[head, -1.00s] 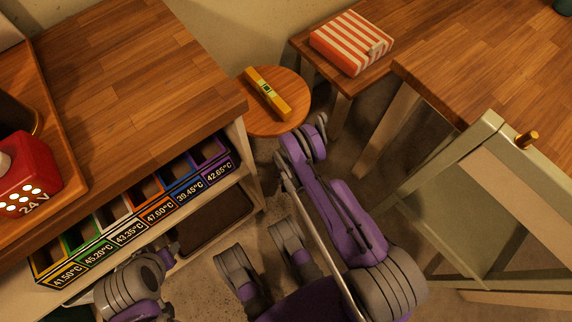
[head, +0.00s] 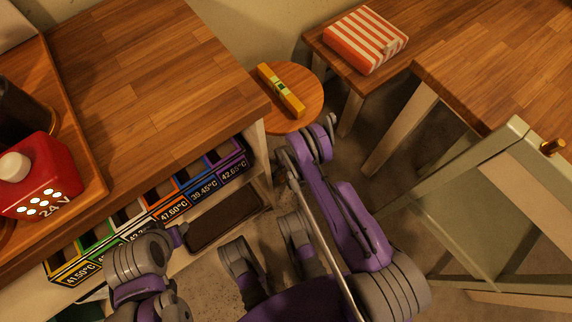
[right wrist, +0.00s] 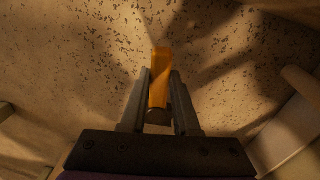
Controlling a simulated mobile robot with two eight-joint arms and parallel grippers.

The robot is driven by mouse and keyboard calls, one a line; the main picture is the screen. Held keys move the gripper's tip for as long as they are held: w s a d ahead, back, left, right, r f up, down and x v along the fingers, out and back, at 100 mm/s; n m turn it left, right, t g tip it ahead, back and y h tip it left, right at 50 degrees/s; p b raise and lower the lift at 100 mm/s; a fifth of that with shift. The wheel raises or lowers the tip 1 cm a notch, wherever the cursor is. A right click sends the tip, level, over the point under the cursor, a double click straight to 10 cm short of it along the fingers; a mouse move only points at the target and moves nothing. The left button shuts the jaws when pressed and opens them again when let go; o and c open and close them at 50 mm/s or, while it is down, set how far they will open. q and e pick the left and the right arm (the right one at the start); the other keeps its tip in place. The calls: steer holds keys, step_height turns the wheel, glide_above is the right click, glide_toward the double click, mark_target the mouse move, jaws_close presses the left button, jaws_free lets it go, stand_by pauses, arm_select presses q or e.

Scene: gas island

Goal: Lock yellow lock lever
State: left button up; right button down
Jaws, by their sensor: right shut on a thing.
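In the right wrist view, my right gripper (right wrist: 160,95) is shut on an upright orange-yellow lever (right wrist: 160,75). Both grey fingers flank it, and its far end sticks out beyond the fingertips. A dark round part (right wrist: 157,116) sits at its near end, between the fingers. What the lever is mounted on cannot be made out. In the head view, the lever and the right gripper's hold are not visible; only purple and grey arm links show. My left arm's links show at the bottom left, but no left gripper fingers can be made out.
A wooden workbench (head: 150,70) has temperature-labelled bins (head: 160,205) under its edge. A red 24 V block (head: 40,175) stands in a wooden tray. A stool (head: 308,84) holds a yellow spirit level (head: 278,88). A striped box (head: 365,38) and a pale frame (head: 480,190) are at right.

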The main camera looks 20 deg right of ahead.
arm_select(q)
steer(key=shift+w+a, duration=0.1)
steer(key=shift+w, duration=0.2)
arm_select(e)
steer(key=shift+w+m, duration=0.35)
steer(key=shift+m, duration=0.35)
steer(key=shift+r, duration=0.1)
steer(key=c, duration=0.6)
jaws_free()
steer(key=shift+c, duration=0.2)
